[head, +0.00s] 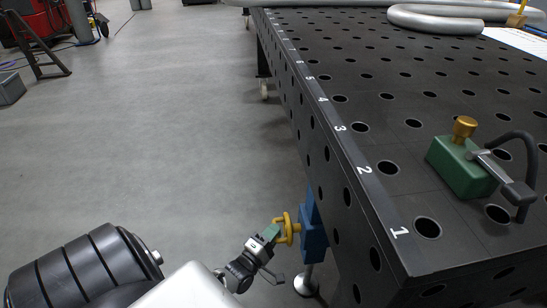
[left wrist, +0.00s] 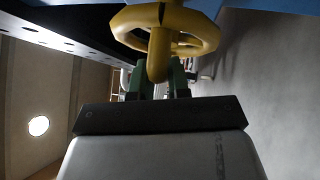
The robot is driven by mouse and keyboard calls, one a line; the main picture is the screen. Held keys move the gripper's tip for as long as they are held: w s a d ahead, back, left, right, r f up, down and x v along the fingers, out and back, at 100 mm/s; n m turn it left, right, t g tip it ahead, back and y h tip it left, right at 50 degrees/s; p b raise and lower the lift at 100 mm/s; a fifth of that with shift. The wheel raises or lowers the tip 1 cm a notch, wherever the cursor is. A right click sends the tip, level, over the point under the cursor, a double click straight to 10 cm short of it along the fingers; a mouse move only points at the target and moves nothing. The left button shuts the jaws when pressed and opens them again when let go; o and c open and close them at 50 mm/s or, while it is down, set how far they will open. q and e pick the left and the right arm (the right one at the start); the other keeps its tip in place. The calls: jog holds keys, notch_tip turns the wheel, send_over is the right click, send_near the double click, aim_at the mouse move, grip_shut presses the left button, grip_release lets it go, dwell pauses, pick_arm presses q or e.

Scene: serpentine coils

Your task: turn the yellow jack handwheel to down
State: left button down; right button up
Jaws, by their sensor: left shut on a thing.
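The yellow jack handwheel (head: 287,229) sits on the blue jack body (head: 313,231) at the side of the black table, low near its front corner. In the left wrist view the yellow handwheel (left wrist: 165,35) shows as a ring with a knob pointing toward the gripper. My left gripper (head: 272,233) reaches it from the left and is shut on the handwheel. Its green fingers (left wrist: 167,78) lie on either side of the knob in the left wrist view. Which way the jack is set cannot be told. My right gripper is not in view.
The perforated black table (head: 400,150) fills the right side, with numbers along its edge. A green clamp block (head: 463,168) with a brass knob stands on it. A silver coil (head: 440,18) lies at the back. Grey floor (head: 180,120) is clear on the left.

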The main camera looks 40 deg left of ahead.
pick_arm(q)
jog(key=c, duration=1.4)
grip_release()
jog(key=p+v, duration=0.1)
jog(key=v, duration=1)
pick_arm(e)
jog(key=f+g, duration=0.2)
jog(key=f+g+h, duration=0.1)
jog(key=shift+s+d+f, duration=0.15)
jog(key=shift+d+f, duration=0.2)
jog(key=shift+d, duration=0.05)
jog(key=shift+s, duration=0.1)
